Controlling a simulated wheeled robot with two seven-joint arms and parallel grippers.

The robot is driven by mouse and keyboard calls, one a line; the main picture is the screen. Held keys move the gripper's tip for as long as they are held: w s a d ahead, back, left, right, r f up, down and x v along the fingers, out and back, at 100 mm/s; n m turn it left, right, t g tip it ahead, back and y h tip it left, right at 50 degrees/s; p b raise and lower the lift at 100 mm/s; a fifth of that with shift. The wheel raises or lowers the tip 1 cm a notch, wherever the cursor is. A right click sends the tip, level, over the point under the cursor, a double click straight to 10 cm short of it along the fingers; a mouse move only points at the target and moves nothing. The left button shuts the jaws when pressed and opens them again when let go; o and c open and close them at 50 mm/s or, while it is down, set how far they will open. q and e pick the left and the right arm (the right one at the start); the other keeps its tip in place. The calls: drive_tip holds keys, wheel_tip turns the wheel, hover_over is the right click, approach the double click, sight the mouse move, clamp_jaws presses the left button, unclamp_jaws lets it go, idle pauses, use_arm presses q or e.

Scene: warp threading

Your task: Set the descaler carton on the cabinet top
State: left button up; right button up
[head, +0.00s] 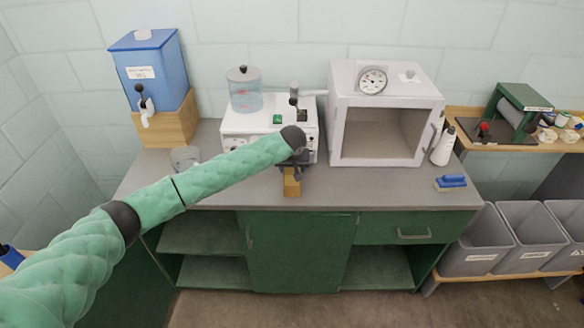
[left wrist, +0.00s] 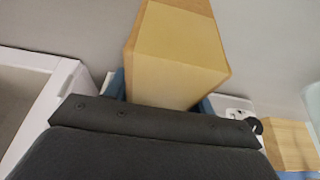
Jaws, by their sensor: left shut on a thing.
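The descaler carton, a plain tan-orange box (head: 291,185), is in my left gripper (head: 292,164), over the front part of the grey counter. The left wrist view shows the carton (left wrist: 178,60) large between the two blue fingers (left wrist: 162,98), which are shut on it. I cannot tell whether its bottom touches the counter. A white box-shaped cabinet (head: 432,103) with an open, empty front stands right of the gripper. Its flat top holds a round dial gauge (head: 373,80) and a small white item (head: 409,76). My right gripper is not in view.
A white machine (head: 236,124) with a clear tank (head: 245,92) stands behind the gripper. A blue dispenser (head: 150,70) on a wooden block and a glass (head: 185,158) are left. White bottles (head: 443,147) and a blue brush (head: 451,182) are right. The front counter (head: 370,188) is clear.

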use_arm(q)
drive_tip(key=shift+f, duration=0.1)
drive_tip(key=o, duration=1)
drive_tip(key=shift+o, duration=0.9)
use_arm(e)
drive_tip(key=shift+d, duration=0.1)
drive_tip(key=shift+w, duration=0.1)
use_arm(q)
drive_tip(key=shift+s+r+b, duration=0.15)
drive_tip(key=shift+r+b, duration=0.15)
drive_tip(key=shift+r, duration=0.2)
drive_tip(key=b+v, duration=0.3)
drive_tip(key=v, duration=0.7)
drive_tip(key=shift+s, duration=0.1)
drive_tip(key=shift+s+r, duration=0.2)
drive_tip(key=shift+r, duration=0.35)
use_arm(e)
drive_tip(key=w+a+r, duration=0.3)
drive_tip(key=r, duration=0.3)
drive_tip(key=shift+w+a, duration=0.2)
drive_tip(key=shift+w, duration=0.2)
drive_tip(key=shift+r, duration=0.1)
